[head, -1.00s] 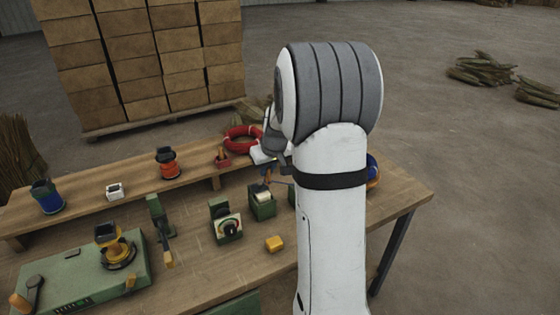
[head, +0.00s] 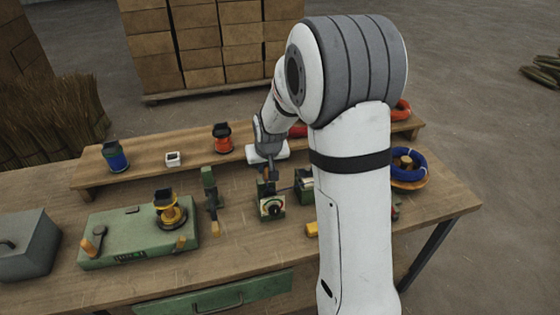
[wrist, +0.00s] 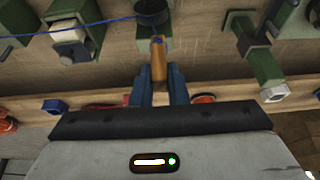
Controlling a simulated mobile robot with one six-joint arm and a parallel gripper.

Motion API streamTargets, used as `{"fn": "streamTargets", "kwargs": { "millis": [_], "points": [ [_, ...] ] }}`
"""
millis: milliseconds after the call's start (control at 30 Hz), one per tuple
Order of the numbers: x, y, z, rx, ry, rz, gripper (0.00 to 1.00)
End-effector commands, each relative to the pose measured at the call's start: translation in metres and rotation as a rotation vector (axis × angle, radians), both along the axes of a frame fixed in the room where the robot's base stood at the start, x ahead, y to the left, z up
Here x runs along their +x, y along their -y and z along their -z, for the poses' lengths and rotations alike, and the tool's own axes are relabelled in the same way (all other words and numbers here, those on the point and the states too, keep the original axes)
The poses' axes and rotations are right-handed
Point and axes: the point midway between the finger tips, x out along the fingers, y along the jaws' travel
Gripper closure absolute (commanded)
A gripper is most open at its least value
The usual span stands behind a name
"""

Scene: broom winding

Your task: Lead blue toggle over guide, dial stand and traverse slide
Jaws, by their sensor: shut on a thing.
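My gripper (head: 269,174) is shut on the blue toggle, above and behind the dial stand (head: 271,207). In the wrist view the toggle (wrist: 158,62) shows as a tan peg between the blue fingers, with a blue cord (wrist: 100,21) at its tip. The cord runs left, across the guide (wrist: 68,32) with its white roller. The dial stand's dark round top (wrist: 152,12) is just beyond the toggle; whether the cord touches it I cannot tell. The traverse slide (head: 211,195), a green post with a yellow end, stands left of the dial stand. My arm partly hides the guide in the head view.
A green winder base (head: 130,245) with a yellow spool (head: 170,210) stands left. The raised shelf behind holds a blue spool (head: 115,157), white block (head: 173,159) and orange spool (head: 222,138). A blue coil (head: 408,168) lies right. A yellow block (head: 312,229) sits near my arm.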

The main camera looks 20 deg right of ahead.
Motion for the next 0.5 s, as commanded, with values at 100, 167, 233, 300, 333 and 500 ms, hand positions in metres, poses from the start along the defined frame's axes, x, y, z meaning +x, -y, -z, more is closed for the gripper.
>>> {"fn": "streamTargets", "kwargs": {
  "millis": [100, 167, 233, 300, 333, 500],
  "points": [
    [0.000, -0.021, 0.001, 0.000, 0.002, -0.005, 1.00],
    [0.001, -0.031, 0.002, 0.000, 0.004, -0.005, 1.00],
    [0.000, -0.042, 0.003, 0.000, 0.003, -0.006, 1.00],
    [0.000, -0.053, 0.003, 0.000, 0.003, -0.004, 1.00],
    [0.001, -0.058, 0.003, 0.000, 0.003, -0.006, 1.00],
    [0.001, -0.086, 0.004, 0.000, 0.003, -0.005, 1.00]
  ]
}}
